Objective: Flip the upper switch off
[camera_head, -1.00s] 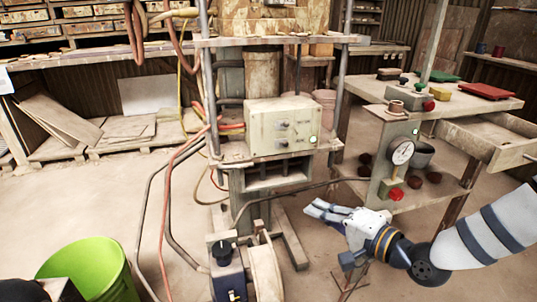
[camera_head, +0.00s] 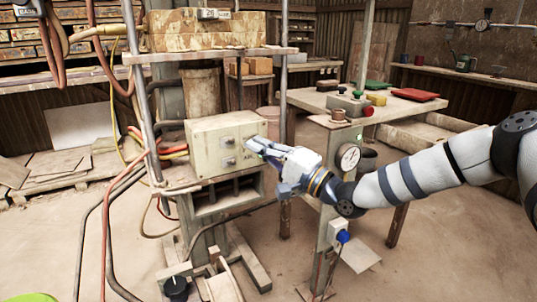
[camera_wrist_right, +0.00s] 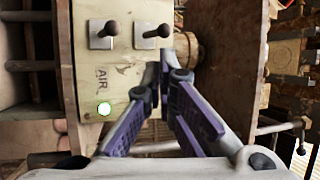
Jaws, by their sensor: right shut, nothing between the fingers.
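A cream control box (camera_head: 212,147) stands on the press shelf. Two small toggle switches show on its front, the upper switch (camera_head: 228,141) above the lower switch (camera_head: 228,161). In the right wrist view, turned sideways, the upper switch (camera_wrist_right: 156,33) is the right one and its lever leans right; the lower switch (camera_wrist_right: 106,34) is left of it. My left gripper is out of view.
Hoses and a metal post (camera_head: 148,90) stand left of the box, another post (camera_head: 284,75) right of it. A wooden crate (camera_head: 205,31) sits above. A side table (camera_head: 330,103) with a gauge (camera_head: 349,157) is behind my right arm. Floor is open at right.

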